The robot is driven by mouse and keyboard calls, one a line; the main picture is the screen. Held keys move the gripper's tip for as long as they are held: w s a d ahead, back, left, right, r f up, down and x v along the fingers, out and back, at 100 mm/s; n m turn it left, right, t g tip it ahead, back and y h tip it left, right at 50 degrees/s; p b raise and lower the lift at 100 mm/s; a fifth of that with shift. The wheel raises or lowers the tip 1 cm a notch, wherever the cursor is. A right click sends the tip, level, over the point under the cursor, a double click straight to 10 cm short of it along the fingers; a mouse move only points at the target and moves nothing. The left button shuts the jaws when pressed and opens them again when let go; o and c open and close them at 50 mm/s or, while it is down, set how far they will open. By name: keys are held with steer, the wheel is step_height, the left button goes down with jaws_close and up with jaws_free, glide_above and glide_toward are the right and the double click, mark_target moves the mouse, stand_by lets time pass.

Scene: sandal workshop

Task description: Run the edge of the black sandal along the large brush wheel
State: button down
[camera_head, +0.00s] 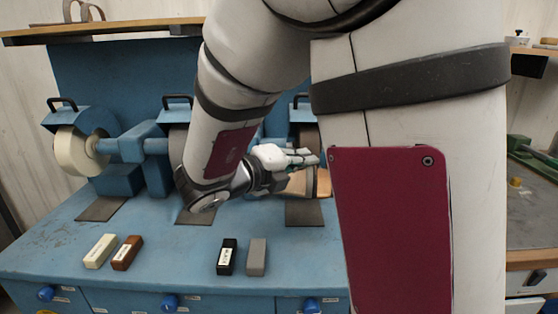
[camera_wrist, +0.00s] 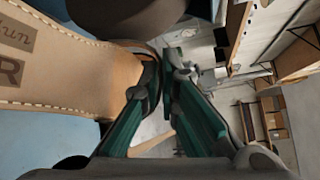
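The black sandal shows its tan insole (camera_wrist: 75,68), with printed letters, at the left of the wrist view. In the head view only a tan part of it (camera_head: 322,184) shows, just below and beside my gripper (camera_head: 312,158). In the wrist view my gripper's teal fingers (camera_wrist: 163,62) are close together at the sandal's dark rim and appear shut on it; the exact contact is partly hidden. A dark brown wheel (camera_head: 308,137) stands behind the gripper. A dark round shape fills the top of the wrist view. The middle wheel (camera_head: 179,143) is mostly hidden by my arm; I cannot tell which is the large brush wheel.
A cream wheel (camera_head: 75,150) stands at the left of the blue machine. Dark mats (camera_head: 102,208) lie below the wheels. White, brown, black (camera_head: 227,257) and grey blocks lie at the bench's front. A wooden shelf (camera_head: 150,27) runs above.

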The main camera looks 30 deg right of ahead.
steer(key=shift+s+d, duration=0.25)
steer(key=shift+d, duration=0.25)
steer(key=shift+s+d, duration=0.2)
steer(key=shift+d, duration=0.05)
steer(key=shift+s+d, duration=0.2)
steer(key=shift+d, duration=0.25)
stand_by(0.5)
steer(key=shift+s+d, duration=0.2)
steer(key=shift+d, duration=0.05)
steer(key=shift+s+d, duration=0.2)
steer(key=shift+d, duration=0.45)
stand_by(1.3)
steer(key=shift+s+d, duration=0.1)
steer(key=shift+d, duration=0.15)
steer(key=shift+w+d+r, duration=0.1)
steer(key=shift+w, duration=0.15)
stand_by(1.4)
steer(key=shift+s+d+b, duration=0.25)
steer(key=shift+d, duration=0.35)
steer(key=shift+s+d+b, duration=0.25)
steer(key=shift+d, duration=0.3)
stand_by(0.5)
